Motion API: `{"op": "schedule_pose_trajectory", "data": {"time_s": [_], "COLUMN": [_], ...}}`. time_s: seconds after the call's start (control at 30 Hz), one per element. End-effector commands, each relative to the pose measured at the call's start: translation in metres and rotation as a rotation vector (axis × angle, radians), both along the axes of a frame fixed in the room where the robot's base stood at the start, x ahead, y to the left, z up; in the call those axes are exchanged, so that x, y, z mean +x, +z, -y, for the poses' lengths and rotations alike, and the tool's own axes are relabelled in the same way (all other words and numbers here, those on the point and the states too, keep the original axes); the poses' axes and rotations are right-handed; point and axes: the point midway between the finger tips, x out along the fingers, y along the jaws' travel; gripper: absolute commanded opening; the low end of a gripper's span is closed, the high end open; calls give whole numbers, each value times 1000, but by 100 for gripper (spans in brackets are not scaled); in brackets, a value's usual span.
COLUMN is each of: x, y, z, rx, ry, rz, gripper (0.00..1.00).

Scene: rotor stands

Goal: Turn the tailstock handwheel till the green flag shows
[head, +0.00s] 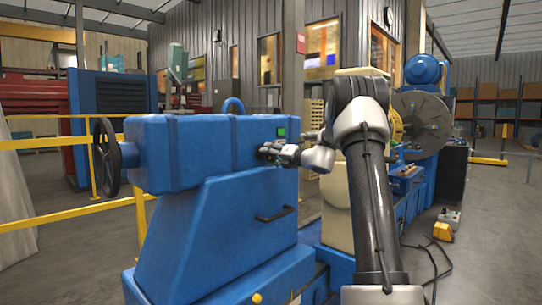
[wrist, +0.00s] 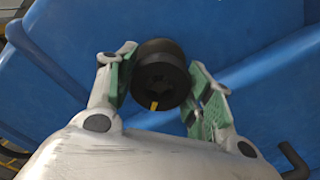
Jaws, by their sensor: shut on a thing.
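The blue tailstock (head: 200,150) stands left of centre in the head view. Its black spoked handwheel (head: 106,158) is at the left end, well apart from my gripper. A small green flag (head: 281,132) shows in a dark window on the tailstock's right side. My gripper (head: 268,151) is at the tailstock's face just below that window. In the wrist view my gripper (wrist: 160,88) has its green-padded fingers shut on a round black knob (wrist: 158,70) with a yellow mark near its lower edge.
A black bar handle (head: 275,214) sits on the blue base below. Yellow railings (head: 60,218) run on the left. A large grey disc (head: 422,122) stands behind at the right.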

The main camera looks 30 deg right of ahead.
Motion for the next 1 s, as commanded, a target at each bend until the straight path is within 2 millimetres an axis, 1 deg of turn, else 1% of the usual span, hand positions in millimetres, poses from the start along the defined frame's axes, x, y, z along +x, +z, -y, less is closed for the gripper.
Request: {"op": "schedule_pose_trajectory", "data": {"time_s": [0.03,0.23,0.67,0.7,0.77,0.8,0.83,1.0], "x": [-1,-1,-1,-1,-1,-1,0,0], "y": [-4,-4,-4,-4,-4,-4,-3,-2], "z": [0,0,0,0,0,0,0,0], "rx": [14,55,64,64,64,64,64,64], "ry": [1,1,1,1,1,1,1,0], "rz": [-11,-26,-31,-31,-30,-29,-29,-26], "gripper": [28,28,28,53,64,71,74,74]}}
